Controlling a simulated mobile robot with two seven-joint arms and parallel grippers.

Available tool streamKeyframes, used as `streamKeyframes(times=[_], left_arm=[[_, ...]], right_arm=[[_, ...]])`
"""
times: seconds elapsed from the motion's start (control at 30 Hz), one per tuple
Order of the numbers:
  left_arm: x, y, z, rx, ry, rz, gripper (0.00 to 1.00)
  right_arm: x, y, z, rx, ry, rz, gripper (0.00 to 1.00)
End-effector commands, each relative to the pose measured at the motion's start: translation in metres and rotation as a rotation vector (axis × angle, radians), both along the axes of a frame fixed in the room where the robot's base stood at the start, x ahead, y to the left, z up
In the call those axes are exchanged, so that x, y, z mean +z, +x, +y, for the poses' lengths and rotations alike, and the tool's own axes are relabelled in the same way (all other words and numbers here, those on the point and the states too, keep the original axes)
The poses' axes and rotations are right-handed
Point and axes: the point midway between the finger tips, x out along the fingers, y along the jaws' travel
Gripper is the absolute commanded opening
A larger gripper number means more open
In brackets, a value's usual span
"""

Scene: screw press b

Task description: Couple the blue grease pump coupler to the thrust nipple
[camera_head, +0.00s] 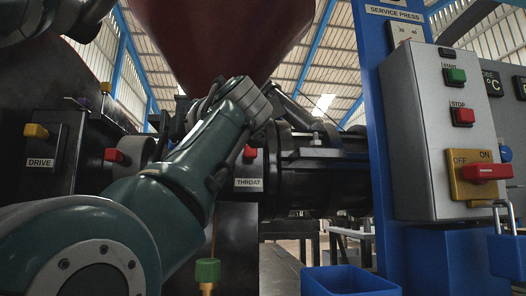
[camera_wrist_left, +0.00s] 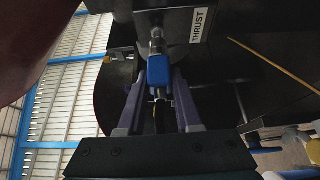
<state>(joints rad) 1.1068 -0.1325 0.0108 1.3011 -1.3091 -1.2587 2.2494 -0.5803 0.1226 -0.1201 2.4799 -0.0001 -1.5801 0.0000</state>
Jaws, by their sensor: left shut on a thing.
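In the left wrist view, the blue coupler (camera_wrist_left: 159,75) sits between the two fingers of my left gripper (camera_wrist_left: 158,82), which is shut on it. A silver metal piece (camera_wrist_left: 156,43) lies in line just beyond the coupler, against a dark block beside the THRUST label (camera_wrist_left: 197,26). The thrust nipple cannot be told apart clearly here, and I cannot tell whether the coupler is seated on it. In the head view, my left arm reaches up from the lower left, and its wrist hides the coupler and the THRUST label. My right gripper is not seen.
A dark red hopper (camera_head: 225,35) hangs above the press. Red knobs (camera_head: 113,155) and a yellow knob (camera_head: 36,131) stick out near my arm. A green-topped fitting (camera_head: 207,270) stands below. A control box (camera_head: 440,130) and blue bin (camera_head: 350,280) are at right.

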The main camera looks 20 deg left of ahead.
Motion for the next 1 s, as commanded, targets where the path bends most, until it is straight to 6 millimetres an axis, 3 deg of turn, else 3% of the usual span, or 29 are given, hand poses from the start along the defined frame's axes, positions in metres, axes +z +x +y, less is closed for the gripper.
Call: streamKeyframes(times=[0.6, 0.9, 0.93, 1.0], left_arm=[[0.001, 0.018, 0.011, 0.0, 0.001, 0.0, 0.0], [0.0, 0.017, 0.011, 0.0, 0.0, 0.0, 0.0], [0.0, 0.017, 0.011, 0.0, 0.0, 0.0, 0.36], [0.0, 0.017, 0.011, 0.0, 0.0, 0.0, 0.44]], right_arm=[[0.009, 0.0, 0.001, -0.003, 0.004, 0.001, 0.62], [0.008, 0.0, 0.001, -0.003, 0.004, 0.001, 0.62], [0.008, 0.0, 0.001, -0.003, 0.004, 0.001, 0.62], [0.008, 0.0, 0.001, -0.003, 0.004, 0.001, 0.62]])
